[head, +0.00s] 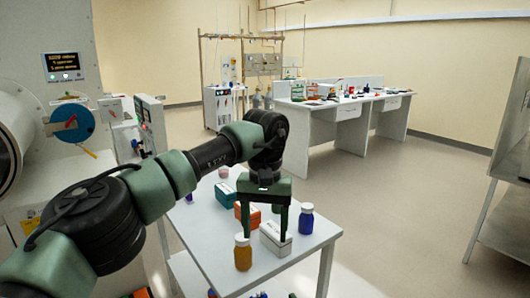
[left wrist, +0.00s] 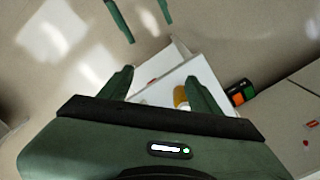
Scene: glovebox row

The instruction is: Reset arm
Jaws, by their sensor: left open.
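My left arm reaches in from the lower left in the head view. Its green left gripper (head: 264,236) points down over the small white table (head: 205,240), with its two fingers apart. A white box (head: 277,237) stands at the fingers; I cannot tell whether they touch it. In the left wrist view the left gripper (left wrist: 162,88) also shows its fingers spread, with an amber bottle (left wrist: 181,97) seen between them, close to one finger. Two green bars show at the top of that view; I cannot tell what they belong to. The head view shows no right gripper.
An amber bottle (head: 243,253), a blue bottle (head: 306,219), an orange box (head: 246,213) and a teal box (head: 225,195) stand on the white table around the gripper. A glovebox (head: 50,165) is at the left. A long bench (head: 340,110) stands behind. Open floor lies at the right.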

